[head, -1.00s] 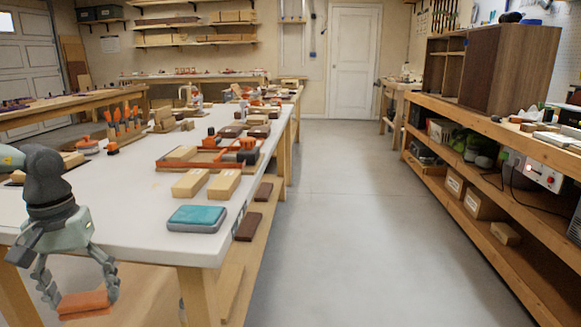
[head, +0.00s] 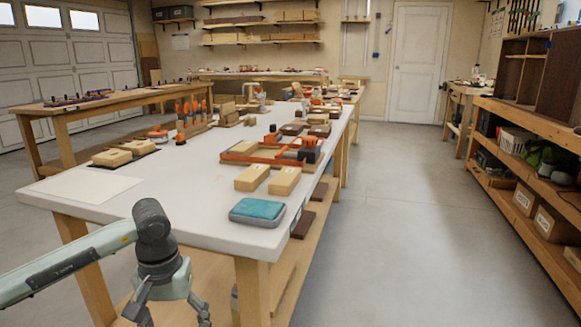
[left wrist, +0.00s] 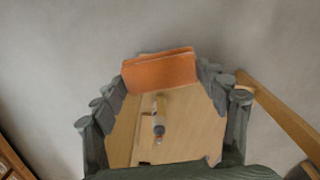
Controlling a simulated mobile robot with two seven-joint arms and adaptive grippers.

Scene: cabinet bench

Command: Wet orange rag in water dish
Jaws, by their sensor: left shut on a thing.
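My left gripper (left wrist: 163,66) is shut on the folded orange rag (left wrist: 158,71), which is held between its fingertips in the left wrist view. In the head view the left gripper (head: 168,312) hangs in front of the white bench's near edge, low in the picture. Its fingertips and the rag are cut off by the bottom edge there. A shallow grey dish with a teal surface (head: 257,211), which looks like the water dish, sits at the bench's near right corner. It is to the right of and beyond the gripper, apart from it. My right gripper is not in view.
The white bench top (head: 170,195) is clear left of the dish. Two wooden blocks (head: 268,179) and an orange-edged tray lie behind the dish. A wooden lower shelf (left wrist: 190,125) with a small bottle-like thing shows beneath. Open floor (head: 400,240) lies right.

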